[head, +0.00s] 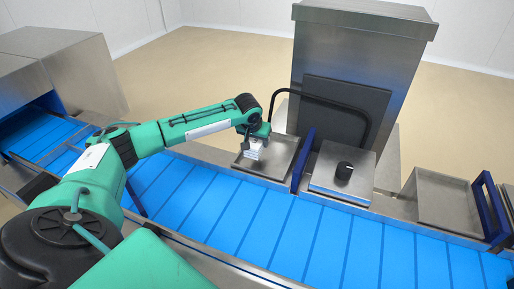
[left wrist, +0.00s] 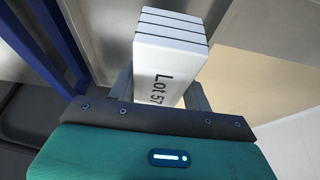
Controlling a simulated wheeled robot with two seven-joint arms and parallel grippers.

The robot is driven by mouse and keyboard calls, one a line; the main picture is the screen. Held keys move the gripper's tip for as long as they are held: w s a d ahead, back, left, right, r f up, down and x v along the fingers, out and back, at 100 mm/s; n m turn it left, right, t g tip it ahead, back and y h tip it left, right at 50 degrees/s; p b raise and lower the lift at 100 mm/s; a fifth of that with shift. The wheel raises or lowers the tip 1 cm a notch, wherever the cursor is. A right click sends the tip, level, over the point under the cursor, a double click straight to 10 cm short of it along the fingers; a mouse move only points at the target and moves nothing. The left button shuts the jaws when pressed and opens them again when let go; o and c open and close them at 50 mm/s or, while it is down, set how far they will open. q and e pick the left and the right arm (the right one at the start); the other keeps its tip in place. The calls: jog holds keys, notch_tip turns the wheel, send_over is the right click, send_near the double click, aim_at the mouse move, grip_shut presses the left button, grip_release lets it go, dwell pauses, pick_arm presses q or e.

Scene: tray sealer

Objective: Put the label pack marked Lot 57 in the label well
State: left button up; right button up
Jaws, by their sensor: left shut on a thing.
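My left gripper (head: 258,138) is shut on a white label pack (left wrist: 170,62). In the left wrist view the pack's near face reads "Lot 57", and dark lines cross its top. In the head view the pack (head: 254,150) hangs below the gripper, over a shallow metal tray (head: 281,150) on the machine's near side. I cannot tell from these frames whether the pack touches the tray. The fingers (left wrist: 125,85) show on both sides of the pack. My right gripper is not in view. I see no marking that names the label well.
A blue frame (head: 303,160) stands right of the tray, beside a metal box with a black knob (head: 344,170). Another metal tray (head: 444,198) and blue frame (head: 488,205) lie further right. A blue conveyor (head: 270,225) runs in front; its visible belt is clear.

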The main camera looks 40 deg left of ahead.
aim_at(254, 142)
pick_arm(q)
jog(key=shift+f+p, duration=0.6)
jog(key=shift+f, duration=2.1)
jog(key=o, duration=1.1)
jog(key=b+v, duration=0.3)
jog(key=v, duration=0.9)
jog(key=shift+s, duration=0.1)
jog(key=shift+r, duration=0.1)
